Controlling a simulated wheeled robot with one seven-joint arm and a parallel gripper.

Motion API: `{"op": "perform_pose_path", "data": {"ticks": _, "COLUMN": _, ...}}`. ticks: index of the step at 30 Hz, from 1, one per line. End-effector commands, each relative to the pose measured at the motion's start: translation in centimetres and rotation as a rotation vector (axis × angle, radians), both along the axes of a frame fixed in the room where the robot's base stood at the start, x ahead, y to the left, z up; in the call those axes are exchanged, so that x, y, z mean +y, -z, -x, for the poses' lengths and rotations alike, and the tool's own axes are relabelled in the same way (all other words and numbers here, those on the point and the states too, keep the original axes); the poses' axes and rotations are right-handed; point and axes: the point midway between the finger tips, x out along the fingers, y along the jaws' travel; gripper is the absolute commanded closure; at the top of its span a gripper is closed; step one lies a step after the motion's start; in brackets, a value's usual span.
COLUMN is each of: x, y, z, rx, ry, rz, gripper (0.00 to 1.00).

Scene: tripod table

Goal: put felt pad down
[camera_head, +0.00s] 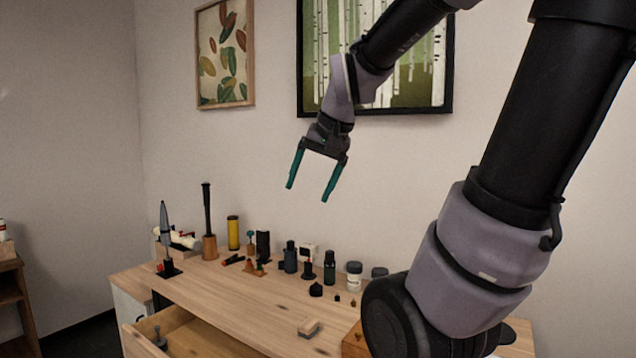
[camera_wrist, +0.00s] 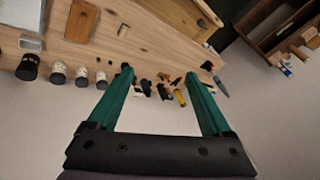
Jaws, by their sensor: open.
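My gripper (camera_head: 307,193) is open and empty, raised high above the back of the table in front of the wall. Its two teal fingers also show wide apart in the wrist view (camera_wrist: 158,74). A small block (camera_head: 309,328) with a pale wood face and a greyish layer lies on the bare front part of the wooden table (camera_head: 235,292). It also shows as a small pale piece in the wrist view (camera_wrist: 124,30). I cannot tell whether this block is the felt pad. No other thing is clearly a felt pad.
Dark bottles (camera_head: 330,267), jars (camera_head: 354,275), a yellow cylinder (camera_head: 233,233) and a tall dark tool in a wooden holder (camera_head: 209,246) stand along the back. An open drawer (camera_head: 190,340) juts out at the front left. The table's front middle is mostly clear.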

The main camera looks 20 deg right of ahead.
Motion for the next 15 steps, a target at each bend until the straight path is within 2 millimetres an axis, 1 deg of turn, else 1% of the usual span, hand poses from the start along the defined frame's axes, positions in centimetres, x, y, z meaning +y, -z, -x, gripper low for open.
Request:
{"op": "perform_pose_path", "data": {"ticks": 1, "x": 0.3, "y": -0.7, "z": 1.8, "rx": -0.035, "ry": -0.023, "rz": 0.008, "gripper": 0.16}}
{"op": "perform_pose_path", "data": {"ticks": 3, "x": 0.7, "y": -1.1, "z": 3.7, "rx": -0.065, "ry": -0.05, "rz": 0.018, "gripper": 0.16}}
{"op": "perform_pose_path", "data": {"ticks": 6, "x": 1.0, "y": -1.3, "z": 5.5, "rx": -0.097, "ry": -0.077, "rz": 0.03, "gripper": 0.16}}
{"op": "perform_pose_path", "data": {"ticks": 10, "x": 1.2, "y": -1.4, "z": 6.7, "rx": -0.116, "ry": -0.093, "rz": 0.036, "gripper": 0.16}}
{"op": "perform_pose_path", "data": {"ticks": 15, "x": 1.2, "y": -1.4, "z": 6.8, "rx": -0.117, "ry": -0.097, "rz": 0.037, "gripper": 0.16}}
